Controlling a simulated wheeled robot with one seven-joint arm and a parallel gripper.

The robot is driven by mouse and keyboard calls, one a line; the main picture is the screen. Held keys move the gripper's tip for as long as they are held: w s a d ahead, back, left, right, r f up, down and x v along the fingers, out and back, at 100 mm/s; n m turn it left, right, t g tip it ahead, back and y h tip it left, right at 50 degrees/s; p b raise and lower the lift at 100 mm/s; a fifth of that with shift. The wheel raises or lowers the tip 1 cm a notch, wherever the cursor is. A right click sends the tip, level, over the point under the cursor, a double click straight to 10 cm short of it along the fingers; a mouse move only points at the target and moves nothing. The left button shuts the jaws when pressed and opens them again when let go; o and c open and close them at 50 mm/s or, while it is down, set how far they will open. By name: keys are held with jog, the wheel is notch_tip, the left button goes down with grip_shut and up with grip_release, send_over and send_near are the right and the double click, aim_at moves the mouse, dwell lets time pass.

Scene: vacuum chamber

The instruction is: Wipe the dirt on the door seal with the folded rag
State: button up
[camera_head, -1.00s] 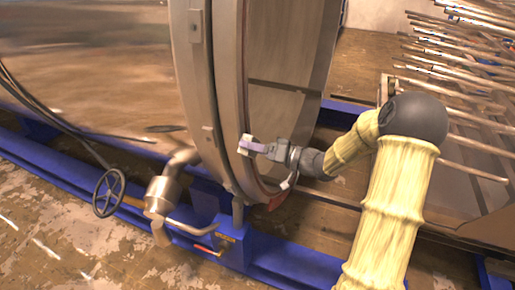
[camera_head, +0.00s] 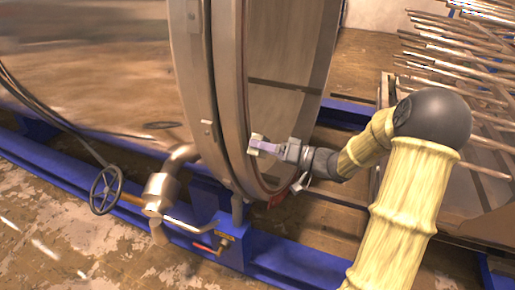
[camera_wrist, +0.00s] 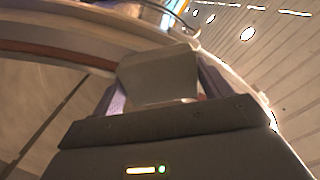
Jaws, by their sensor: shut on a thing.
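My gripper (camera_head: 264,145), with purple fingers, is shut on the folded rag (camera_head: 256,139), a small pale beige block. In the wrist view the rag (camera_wrist: 158,75) sits between both fingers and sticks out beyond them. The rag is close to the round rim of the chamber opening. I cannot tell whether it touches. The door seal (camera_wrist: 62,54) appears to be the reddish-brown curved band in the wrist view, left of the rag; the rag and gripper cover part of the ring. I cannot make out the dirt.
The large metal chamber (camera_head: 90,85) fills the left, on a blue frame (camera_head: 285,268). A handwheel (camera_head: 106,189) and a valve (camera_head: 160,190) stand below it. A rack of metal rods (camera_head: 460,70) is at the right. Open floor shows at front left.

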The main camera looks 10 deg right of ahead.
jog(key=shift+b+v, duration=0.3)
jog(key=shift+v, duration=0.9)
jog(key=shift+d, duration=0.1)
jog(key=v, duration=0.3)
